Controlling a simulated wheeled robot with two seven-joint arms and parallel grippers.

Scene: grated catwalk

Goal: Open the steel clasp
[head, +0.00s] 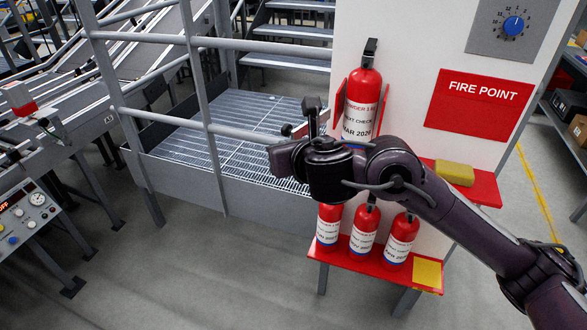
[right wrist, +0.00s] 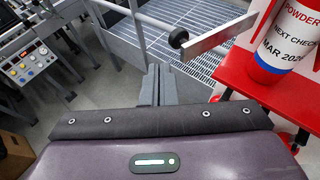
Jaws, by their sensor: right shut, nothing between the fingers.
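A flat steel bar (right wrist: 218,38) with a black round knob (right wrist: 179,38) at its left end is what I take for the steel clasp. In the right wrist view it sticks out to the left of the large fire extinguisher (right wrist: 283,45), and its strip does not cross the extinguisher's front. In the head view only the knob end (head: 287,130) shows clearly; my right arm hides much of the rest. My right gripper's fingers (right wrist: 157,70) are shut and empty, below and left of the knob, apart from it. My left gripper is out of view.
The extinguisher (head: 363,100) stands on a red shelf (head: 480,188) with a yellow block (head: 454,173). Several smaller extinguishers stand on the lower shelf (head: 358,262). A grey railing (head: 200,90) and grated platform (head: 240,115) lie left. A control panel (head: 30,215) is at far left.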

